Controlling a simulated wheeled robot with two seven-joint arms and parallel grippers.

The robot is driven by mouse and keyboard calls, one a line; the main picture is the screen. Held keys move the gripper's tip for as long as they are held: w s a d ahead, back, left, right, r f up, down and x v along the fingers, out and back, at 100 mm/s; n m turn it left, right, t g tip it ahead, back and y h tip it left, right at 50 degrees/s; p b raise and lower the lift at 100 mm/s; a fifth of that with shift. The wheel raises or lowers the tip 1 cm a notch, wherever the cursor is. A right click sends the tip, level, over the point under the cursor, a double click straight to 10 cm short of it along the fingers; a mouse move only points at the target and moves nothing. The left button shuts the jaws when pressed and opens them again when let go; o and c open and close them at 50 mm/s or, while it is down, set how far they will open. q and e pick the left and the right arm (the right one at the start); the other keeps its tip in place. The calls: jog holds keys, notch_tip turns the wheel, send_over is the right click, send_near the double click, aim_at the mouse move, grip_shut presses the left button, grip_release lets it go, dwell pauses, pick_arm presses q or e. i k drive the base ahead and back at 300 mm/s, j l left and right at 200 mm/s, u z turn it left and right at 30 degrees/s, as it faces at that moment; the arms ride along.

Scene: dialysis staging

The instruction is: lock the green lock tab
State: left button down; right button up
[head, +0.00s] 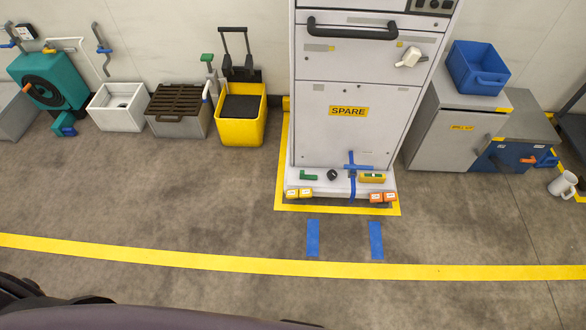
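A small green tab (308,177) with a bent shape sits on the low white base ledge (340,187) at the foot of the tall white cabinet (345,140) labelled SPARE. It is the likely lock tab, but whether it is locked cannot be told at this size. Another green piece (208,57) tops a grey post left of the cabinet. Neither gripper shows in the head view; only dark parts of my body show along the bottom edge.
A black knob (332,175), a blue cross-shaped handle (351,168) and yellow (299,193) and orange (383,197) blocks share the ledge. A yellow bucket (241,128) stands left, a grey cabinet (445,135) right. Floor in front is clear apart from flat tape (200,260).

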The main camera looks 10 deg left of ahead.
aim_at(303, 176)
jog(key=z, duration=0.5)
jog(key=i+j+z, duration=0.15)
jog(key=j+z, duration=0.15)
jog(key=j, duration=0.15)
jog(key=i+j+z, duration=0.1)
jog(key=j+z, duration=0.2)
jog(key=j, duration=0.15)
jog(key=j+z, duration=0.3)
jog(key=j, duration=0.2)
jog(key=j+z, duration=0.1)
jog(key=j, duration=1.45)
jog(key=i, duration=0.1)
